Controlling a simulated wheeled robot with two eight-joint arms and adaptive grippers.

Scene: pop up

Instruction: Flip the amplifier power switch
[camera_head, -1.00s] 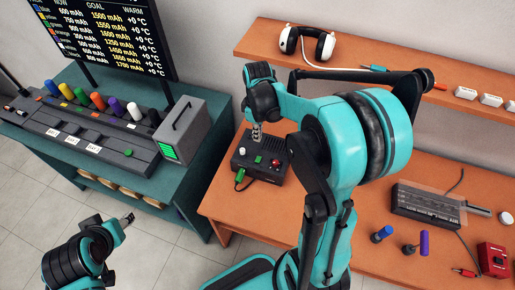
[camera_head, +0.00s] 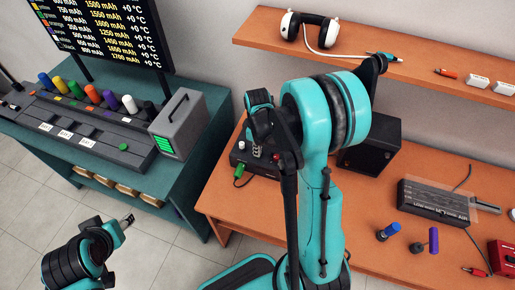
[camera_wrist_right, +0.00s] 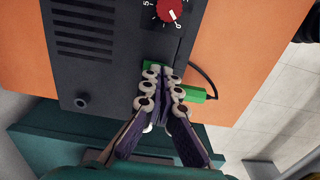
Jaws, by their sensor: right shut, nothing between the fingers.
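The amplifier (camera_head: 239,158) is a black box on the orange desk, partly hidden behind my right arm. In the right wrist view its dark vented panel (camera_wrist_right: 100,35) carries a red dial (camera_wrist_right: 169,10) and a green part, perhaps the power switch (camera_wrist_right: 150,64). My right gripper (camera_head: 258,153) is down at the amplifier. Its closed fingertips (camera_wrist_right: 160,72) cover part of the green piece; I cannot tell whether they touch it. My left gripper (camera_head: 128,219) hangs over the floor at lower left, away from the amplifier; its jaw opening is unclear.
A green plug (camera_wrist_right: 194,94) with a dark cable sits right beside the right fingers. A black box (camera_head: 371,150) stands behind my right arm. A grey meter (camera_head: 180,125) stands on the teal bench. Headphones (camera_head: 309,30) lie on the shelf above.

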